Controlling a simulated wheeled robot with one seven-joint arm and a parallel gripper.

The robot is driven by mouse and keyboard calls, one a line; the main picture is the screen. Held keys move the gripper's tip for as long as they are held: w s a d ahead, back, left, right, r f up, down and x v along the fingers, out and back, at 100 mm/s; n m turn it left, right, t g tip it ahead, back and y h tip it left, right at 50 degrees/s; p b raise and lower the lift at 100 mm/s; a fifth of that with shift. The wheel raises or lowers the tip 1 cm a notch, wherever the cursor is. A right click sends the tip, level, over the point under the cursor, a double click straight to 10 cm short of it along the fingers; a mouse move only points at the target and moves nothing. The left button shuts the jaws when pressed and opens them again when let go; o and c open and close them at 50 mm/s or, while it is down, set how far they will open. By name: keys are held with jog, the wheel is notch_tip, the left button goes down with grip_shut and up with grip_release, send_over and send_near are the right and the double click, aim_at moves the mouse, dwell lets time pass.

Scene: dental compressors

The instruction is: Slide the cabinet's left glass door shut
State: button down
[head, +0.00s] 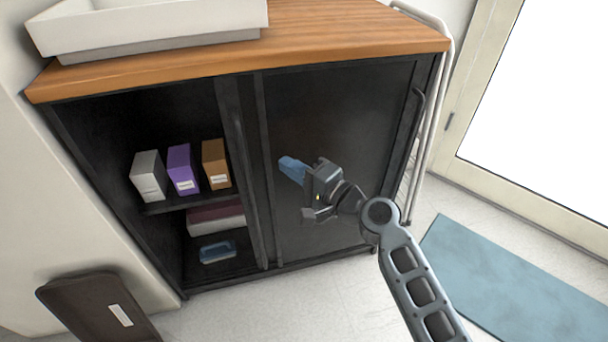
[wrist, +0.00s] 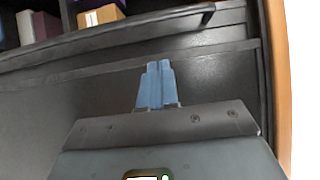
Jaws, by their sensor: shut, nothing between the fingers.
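The dark cabinet (head: 165,285) has a wooden top, and its left part stands open, showing the shelves. The left glass door (head: 228,110) is slid to the right, with its upright frame and long bar handle (head: 240,150) near the cabinet's middle. The handle also shows in the wrist view (wrist: 110,31), beyond my fingertips. My gripper (head: 284,163) is in front of the dark glass, right of that handle and apart from it. Its blue fingers (wrist: 154,66) are shut and empty, pointing toward the handle side. How far the fingertips are from the glass is unclear.
A grey box (head: 148,176), a purple box (head: 183,170) and a brown box (head: 215,164) stand on the open shelf. A blue tray (head: 217,252) lies below. A white basin (head: 150,30) sits on top. A blue mat (head: 510,285) lies right; a dark bin (head: 95,310) stands front left.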

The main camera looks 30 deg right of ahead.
jog(key=w+a, duration=0.4)
jog(key=w, duration=0.1)
jog(key=shift+w+a, duration=0.3)
jog(key=shift+a, duration=0.1)
jog(key=w+a+p, duration=0.2)
jog(key=w+a, duration=0.2)
jog(key=a, duration=0.9)
jog(key=w+a+p, duration=0.2)
jog(key=w+a, duration=0.3)
jog(key=a, duration=0.9)
jog(key=shift+a+p, duration=0.3)
jog(key=shift+p, duration=0.05)
jog(key=shift+a+r, duration=0.1)
jog(key=shift+r, duration=0.05)
